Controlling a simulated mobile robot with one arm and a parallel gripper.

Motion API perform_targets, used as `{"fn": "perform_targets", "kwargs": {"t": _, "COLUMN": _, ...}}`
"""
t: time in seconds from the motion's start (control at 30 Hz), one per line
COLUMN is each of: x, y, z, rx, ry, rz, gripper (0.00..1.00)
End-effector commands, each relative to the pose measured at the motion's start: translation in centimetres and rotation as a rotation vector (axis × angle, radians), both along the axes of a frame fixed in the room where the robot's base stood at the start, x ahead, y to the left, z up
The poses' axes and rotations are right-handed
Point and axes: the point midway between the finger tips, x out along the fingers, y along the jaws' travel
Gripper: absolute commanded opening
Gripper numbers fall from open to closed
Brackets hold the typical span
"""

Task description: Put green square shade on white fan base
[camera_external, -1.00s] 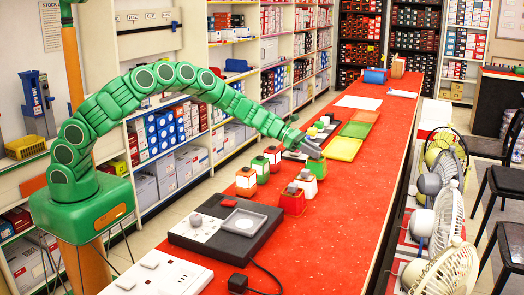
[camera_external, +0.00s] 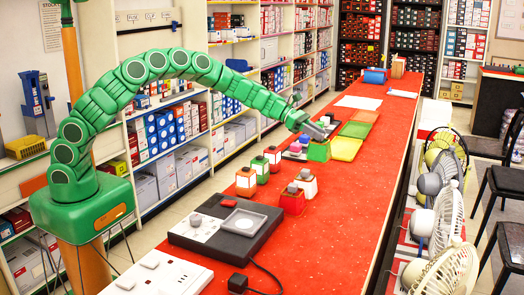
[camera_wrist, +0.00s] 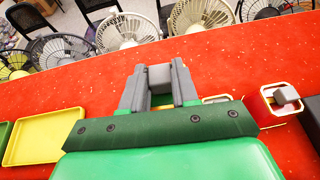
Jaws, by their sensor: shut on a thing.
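The green square shade (camera_external: 319,151) is at my gripper (camera_external: 318,134) in the external view, over the red counter just left of the yellow tray. In the wrist view my gripper (camera_wrist: 160,88) is shut on the grey knob on top of the shade; the shade's body is mostly hidden there. I cannot tell whether the shade touches the counter. A white fan (camera_external: 447,218) and a cream-white fan (camera_external: 454,270) stand right of the counter, with a pale base (camera_external: 414,272) by the latter. White fans (camera_wrist: 203,14) also show beyond the counter in the wrist view.
A yellow tray (camera_external: 345,149) lies close right of the shade, with orange and green trays behind. A red shade (camera_external: 292,204) and a white shade (camera_external: 309,188), both with grey knobs, stand nearer. Small lanterns line the left edge. The counter's (camera_external: 340,225) front right is clear.

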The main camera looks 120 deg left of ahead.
Motion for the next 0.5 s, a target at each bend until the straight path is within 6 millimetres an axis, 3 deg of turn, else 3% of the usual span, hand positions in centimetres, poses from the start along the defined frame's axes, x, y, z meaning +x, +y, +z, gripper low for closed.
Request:
{"fn": "perform_targets", "kwargs": {"t": 0.2, "x": 4.0, "y": -7.6, "z": 1.7, "rx": 0.003, "ry": 0.0, "rz": -0.16, "gripper": 0.0}}
{"fn": "perform_targets", "kwargs": {"t": 0.5, "x": 7.8, "y": -19.2, "z": 4.1, "rx": 0.001, "ry": -0.001, "rz": -0.398, "gripper": 0.0}}
